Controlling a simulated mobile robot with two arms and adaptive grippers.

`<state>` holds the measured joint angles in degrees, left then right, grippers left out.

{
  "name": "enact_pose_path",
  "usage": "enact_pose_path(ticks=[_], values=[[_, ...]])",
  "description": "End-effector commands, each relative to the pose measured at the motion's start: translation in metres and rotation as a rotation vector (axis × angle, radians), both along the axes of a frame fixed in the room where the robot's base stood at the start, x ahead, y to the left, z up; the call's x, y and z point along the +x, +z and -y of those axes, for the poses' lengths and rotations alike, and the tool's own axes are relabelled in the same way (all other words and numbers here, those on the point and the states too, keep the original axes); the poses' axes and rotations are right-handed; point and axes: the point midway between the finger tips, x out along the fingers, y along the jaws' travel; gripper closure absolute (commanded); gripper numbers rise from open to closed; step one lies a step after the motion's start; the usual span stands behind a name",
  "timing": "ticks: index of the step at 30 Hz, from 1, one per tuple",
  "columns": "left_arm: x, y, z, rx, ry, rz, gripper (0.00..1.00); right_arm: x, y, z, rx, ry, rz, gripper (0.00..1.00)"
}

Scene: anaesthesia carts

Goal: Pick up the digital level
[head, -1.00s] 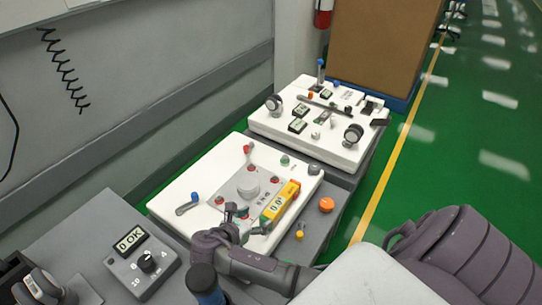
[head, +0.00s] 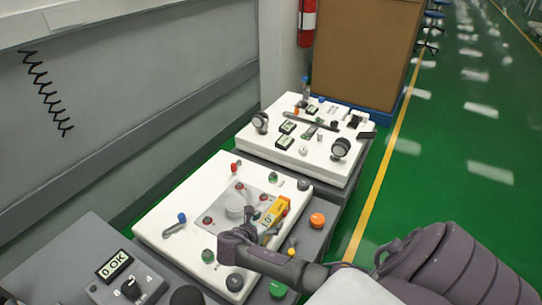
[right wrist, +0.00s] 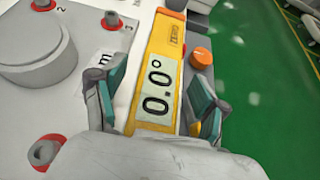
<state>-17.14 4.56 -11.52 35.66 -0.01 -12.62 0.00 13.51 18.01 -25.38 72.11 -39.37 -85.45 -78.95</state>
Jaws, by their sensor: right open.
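The digital level (head: 274,214) is a yellow bar with a pale display, lying on the white cart top. My right gripper (head: 257,226) is over the near end of the level. In the right wrist view its two teal-padded fingers (right wrist: 155,98) stand open, one on each side of the level. I cannot tell whether either pad touches it. My left gripper is not in view.
A grey dial plate with red buttons (head: 207,220) lies left of the level. An orange knob (head: 317,220) is to its right. A second white cart (head: 314,160) with gauges stands behind. A grey box reading 0 OK (head: 114,265) is at the near left.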

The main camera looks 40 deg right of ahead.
Motion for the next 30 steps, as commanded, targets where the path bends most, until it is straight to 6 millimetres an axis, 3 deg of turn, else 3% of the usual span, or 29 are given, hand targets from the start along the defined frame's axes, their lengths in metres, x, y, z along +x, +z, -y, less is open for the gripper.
enact_pose_path(ticks=[9, 22, 30], values=[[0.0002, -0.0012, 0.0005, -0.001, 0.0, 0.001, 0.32, 0.0016, -0.0032, 0.0052, 0.001, 0.0, 0.0, 0.27], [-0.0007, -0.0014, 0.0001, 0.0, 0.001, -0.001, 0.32, 0.0016, -0.0031, 0.0048, 0.001, 0.001, 0.0, 0.99], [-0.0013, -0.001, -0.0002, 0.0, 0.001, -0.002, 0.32, 0.0021, -0.0015, 0.0049, 0.0, 0.0, 0.001, 1.0]])
